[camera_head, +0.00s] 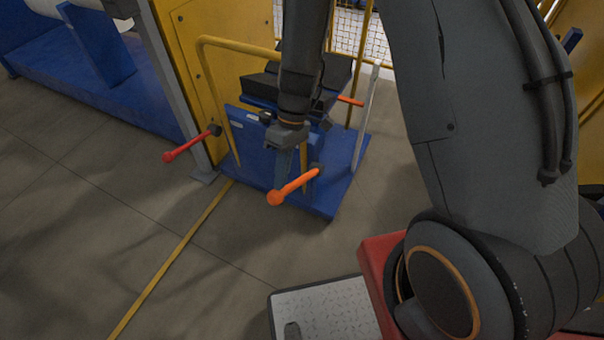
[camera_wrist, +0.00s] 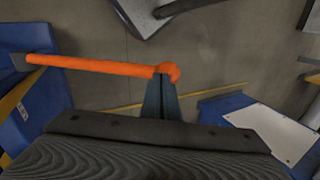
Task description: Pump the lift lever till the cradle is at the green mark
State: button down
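The orange lever (camera_head: 296,186) with a round knob sticks out low from the front of a blue lift cart (camera_head: 324,205). A black cradle (camera_head: 335,82) sits on top of the cart, partly hidden by my arm. My gripper (camera_head: 303,165) points down at the lever. In the wrist view the lever (camera_wrist: 95,65) runs left to right, and my fingers (camera_wrist: 162,80) are together, tips by its knob. Nothing shows held between them. I cannot tell whether they touch the lever. A pale upright post (camera_head: 366,115) stands at the cart's right side. No green mark can be made out.
A red lever (camera_head: 190,145) juts from the yellow machine (camera_head: 215,65) at left. A smaller orange handle (camera_head: 350,101) is at the cart's right. A yellow rail (camera_head: 238,43) arches over the cart. A yellow line (camera_head: 172,260) crosses the open floor in front.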

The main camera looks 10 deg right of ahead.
aim_at(277, 193)
jog(key=shift+s+a+b+x, duration=0.15)
jog(key=shift+b+x, duration=0.45)
jog(key=shift+x, duration=0.55)
jog(key=shift+s+a+b+x, duration=0.1)
jog(key=shift+b+x, duration=0.45)
jog(key=shift+x, duration=0.65)
jog(key=shift+r, duration=0.2)
jog(key=b+x, duration=0.5)
jog(key=x, duration=0.1)
jog(key=shift+f, duration=0.15)
jog(key=shift+s+a, duration=0.15)
